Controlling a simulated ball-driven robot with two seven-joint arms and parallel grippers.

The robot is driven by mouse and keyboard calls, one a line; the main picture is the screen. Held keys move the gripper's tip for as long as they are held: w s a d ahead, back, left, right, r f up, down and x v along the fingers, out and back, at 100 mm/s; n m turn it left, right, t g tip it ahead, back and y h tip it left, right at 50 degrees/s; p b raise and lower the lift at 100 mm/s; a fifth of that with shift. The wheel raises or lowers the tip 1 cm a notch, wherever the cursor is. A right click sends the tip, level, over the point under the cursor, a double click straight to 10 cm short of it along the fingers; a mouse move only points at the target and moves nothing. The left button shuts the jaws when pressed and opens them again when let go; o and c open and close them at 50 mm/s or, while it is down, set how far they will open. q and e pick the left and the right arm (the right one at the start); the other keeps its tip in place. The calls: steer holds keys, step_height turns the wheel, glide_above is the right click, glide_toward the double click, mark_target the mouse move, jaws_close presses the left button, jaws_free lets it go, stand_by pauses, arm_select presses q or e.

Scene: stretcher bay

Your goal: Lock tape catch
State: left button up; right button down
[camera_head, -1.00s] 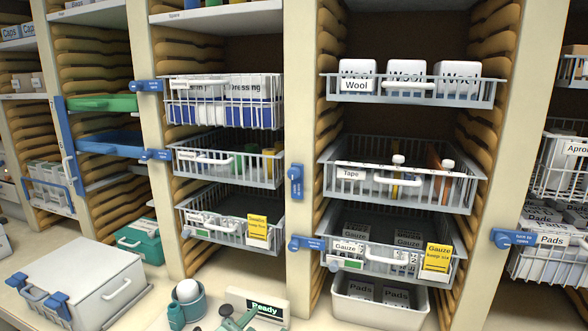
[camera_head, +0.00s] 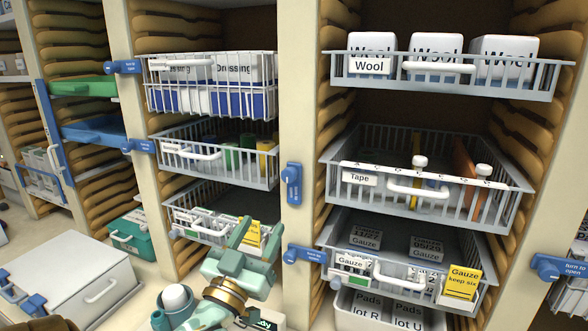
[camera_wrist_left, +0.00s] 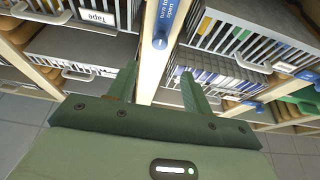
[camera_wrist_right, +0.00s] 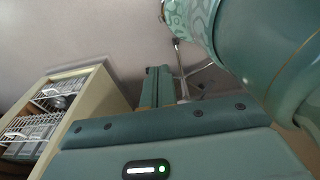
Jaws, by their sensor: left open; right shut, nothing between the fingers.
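The tape catch (camera_head: 292,183) is a blue turn-catch on the pale post, left of the wire basket labelled Tape (camera_head: 360,179). It stands upright, along the post. The Tape basket (camera_head: 512,207) sits in its bay. My left gripper (camera_head: 258,228) is open and empty, below and left of the catch, in front of the lower gauze-side baskets. In the left wrist view, the catch (camera_wrist_left: 164,22) shows beyond the gap between the open fingers (camera_wrist_left: 158,78), apart from them. My right gripper (camera_wrist_right: 158,75) is shut and empty, seen only in the right wrist view, away from the shelves.
Another blue catch (camera_head: 305,254) lies sideways on the same post beside the Gauze basket (camera_head: 392,292). The Wool basket (camera_head: 342,82) is above.

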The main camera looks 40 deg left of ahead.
arm_select(q)
steer(key=p, duration=0.2)
glide_toward(287, 176)
steer(key=w, duration=0.1)
steer(key=p+x, duration=0.1)
steer(key=x, duration=0.8)
steer(key=shift+a+r, duration=0.15)
steer(key=shift+w+a+r+p, duration=0.15)
steer(key=shift+w+p, duration=0.15)
steer(key=shift+w, duration=0.15)
arm_select(e)
steer(key=r, duration=0.2)
steer(key=s+r, duration=0.1)
steer(key=shift+d+r, duration=0.2)
steer(key=shift+r, duration=0.2)
arm_select(q)
jaws_close()
arm_select(e)
steer(key=shift+s, duration=0.15)
steer(key=shift+s, duration=0.15)
